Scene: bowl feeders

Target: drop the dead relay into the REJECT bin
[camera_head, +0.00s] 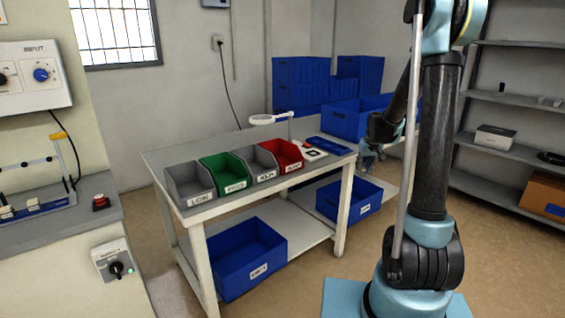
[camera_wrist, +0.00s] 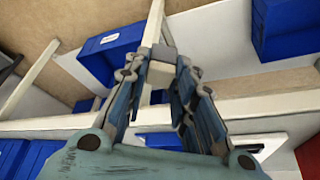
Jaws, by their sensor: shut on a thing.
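My gripper (camera_wrist: 162,66) is shut on a small pale grey block (camera_wrist: 161,60), seemingly the relay, between its fingertips in the wrist view. In the head view my gripper (camera_head: 368,152) is at the right end of the workbench, partly behind my arm; the block cannot be made out there. Labelled bins stand on the bench: a grey one (camera_head: 190,184), a green one (camera_head: 224,172), another grey one (camera_head: 256,164) and a red one (camera_head: 283,155). Labelled blue bins are on the lower shelf, left (camera_head: 247,258) and right (camera_head: 350,200). I cannot read which label says REJECT.
The workbench (camera_head: 165,157) has a ring lamp (camera_head: 262,119) and a shallow blue tray (camera_head: 333,146) at its right end. Blue crates (camera_head: 300,85) are stacked behind. Shelving (camera_head: 510,155) stands at the right. The floor before the bench is clear.

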